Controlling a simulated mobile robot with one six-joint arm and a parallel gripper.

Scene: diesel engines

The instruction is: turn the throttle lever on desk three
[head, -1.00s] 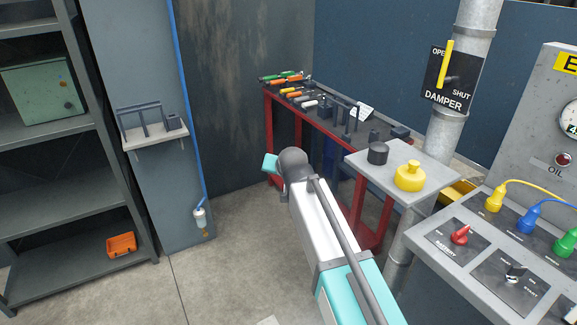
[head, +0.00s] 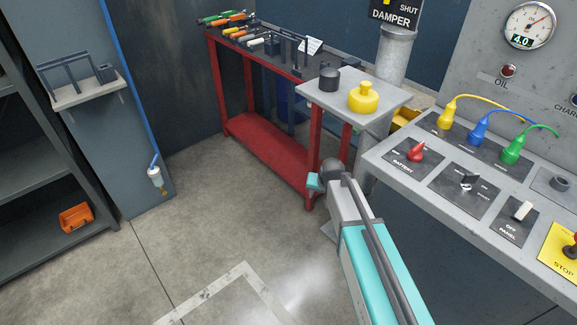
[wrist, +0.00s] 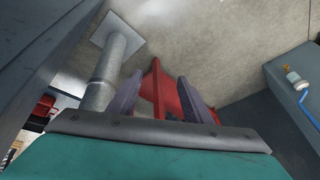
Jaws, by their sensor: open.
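No lever marked throttle can be made out in either view, and no desk number shows. A grey control desk (head: 450,217) stands at the right of the head view. It carries a red battery switch (head: 417,152), a start switch (head: 467,183), a white panel switch (head: 523,212) and a yellow stop plate (head: 562,250), cut by the frame edge. My gripper (wrist: 160,97) is open in the wrist view, its two dark fingers apart. A red bench part shows beyond them, and nothing appears held. In the head view my arm hides its fingers.
A vertical pipe (head: 397,52) rises behind. A blue-handled valve (head: 155,175) is on the left cabinet. The floor at left and centre is clear.

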